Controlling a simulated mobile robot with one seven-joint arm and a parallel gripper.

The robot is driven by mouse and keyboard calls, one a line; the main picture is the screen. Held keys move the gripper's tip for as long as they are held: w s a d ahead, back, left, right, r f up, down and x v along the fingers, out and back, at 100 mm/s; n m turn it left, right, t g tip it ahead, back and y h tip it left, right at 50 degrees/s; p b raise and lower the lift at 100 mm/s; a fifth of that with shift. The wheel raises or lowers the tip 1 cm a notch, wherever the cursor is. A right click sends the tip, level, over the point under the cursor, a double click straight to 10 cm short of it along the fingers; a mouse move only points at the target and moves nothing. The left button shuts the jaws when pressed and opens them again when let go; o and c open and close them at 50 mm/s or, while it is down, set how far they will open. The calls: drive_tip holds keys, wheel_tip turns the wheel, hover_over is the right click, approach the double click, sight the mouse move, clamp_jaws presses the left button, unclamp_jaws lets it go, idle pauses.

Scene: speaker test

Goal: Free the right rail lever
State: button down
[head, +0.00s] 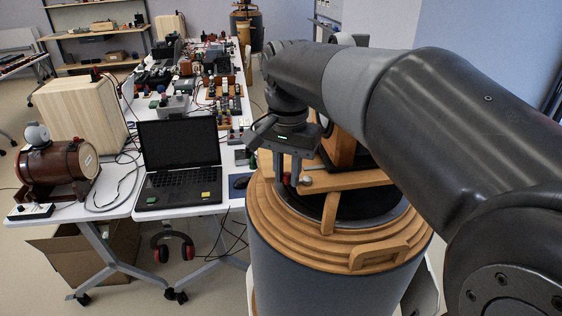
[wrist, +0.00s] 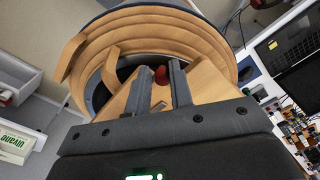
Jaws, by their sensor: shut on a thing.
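A round wooden stand (head: 375,256) with stepped rings and a dark middle fills the lower centre of the head view. A wooden rail (head: 345,181) crosses its top. My gripper (head: 287,186) points down over the left part of the rim, its fingers on either side of a small red knob (head: 286,178). In the wrist view the red knob (wrist: 161,75) sits between the fingers, and I take it as the lever's end. The lever's shaft is hidden. A grey ball (head: 306,181) sits just right of the fingers. I cannot tell how far the lever is turned.
A white table (head: 122,208) stands left of the stand, with an open laptop (head: 180,162), a wooden barrel (head: 58,165) and cables. A dark mouse (head: 240,182) lies near the stand. My arm covers the right side of the head view. Headphones (head: 172,245) hang below the table.

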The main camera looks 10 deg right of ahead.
drive_tip(key=shift+s+f+n, duration=0.1)
drive_tip(key=shift+n, duration=0.4)
drive_tip(key=shift+s+d+f+n, duration=0.1)
drive_tip(key=shift+s+d+n, duration=0.4)
drive_tip(key=shift+n, duration=1.5)
drive_tip(key=shift+s+d+n, duration=0.45)
drive_tip(key=shift+s+n, duration=0.2)
drive_tip(key=shift+n, duration=1.35)
drive_tip(key=shift+s+d+f+n, duration=0.1)
drive_tip(key=shift+s+d+n, duration=0.4)
drive_tip(key=shift+n, duration=1.5)
drive_tip(key=shift+s+n, duration=0.1)
drive_tip(key=shift+n, duration=0.2)
drive_tip(key=c, duration=1.4)
unclamp_jaws()
drive_tip(key=shift+r, duration=0.15)
drive_tip(key=shift+o, duration=0.2)
drive_tip(key=shift+r, duration=0.15)
